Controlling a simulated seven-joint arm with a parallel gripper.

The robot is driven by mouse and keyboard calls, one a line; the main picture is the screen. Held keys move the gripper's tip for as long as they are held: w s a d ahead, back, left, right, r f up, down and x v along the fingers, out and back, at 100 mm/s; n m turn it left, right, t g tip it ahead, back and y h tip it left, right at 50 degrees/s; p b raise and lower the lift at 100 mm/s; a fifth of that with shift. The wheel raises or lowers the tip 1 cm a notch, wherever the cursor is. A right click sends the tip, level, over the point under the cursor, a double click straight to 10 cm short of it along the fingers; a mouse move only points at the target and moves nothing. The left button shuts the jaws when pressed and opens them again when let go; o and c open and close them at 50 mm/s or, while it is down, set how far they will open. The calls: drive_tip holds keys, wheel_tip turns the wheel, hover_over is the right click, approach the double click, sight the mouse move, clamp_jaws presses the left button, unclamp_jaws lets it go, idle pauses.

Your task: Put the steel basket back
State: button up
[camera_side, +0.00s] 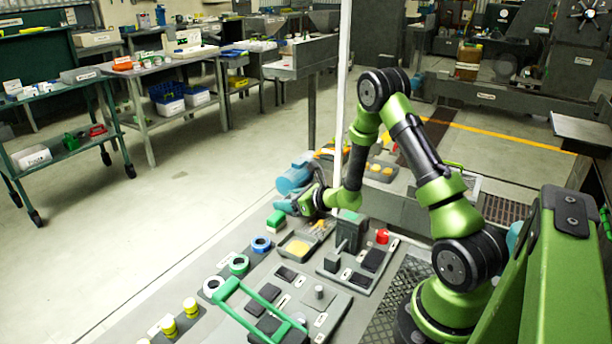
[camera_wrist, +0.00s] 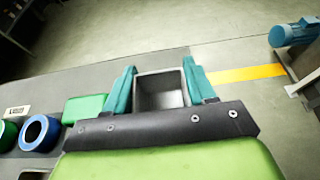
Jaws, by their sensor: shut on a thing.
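The steel basket shows in the wrist view as an open grey square box (camera_wrist: 162,91) between the two teal fingers of my gripper (camera_wrist: 160,78). A finger stands against each side of it, and its inside looks empty. In the side view my gripper (camera_side: 291,204) is low near the far edge of the bench, beside a green block (camera_side: 276,219). The basket is too small and covered to make out there. I cannot tell whether the basket touches the surface below.
A blue motor (camera_side: 295,178) lies just beyond my gripper. A grey tray with yellow content (camera_side: 298,247), a dark upright stand (camera_side: 349,230) and a red cap (camera_side: 382,236) are nearby. A blue ring (camera_side: 261,244) and a green handle frame (camera_side: 262,312) are nearer the front.

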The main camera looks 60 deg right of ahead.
drive_tip(key=o, duration=0.8)
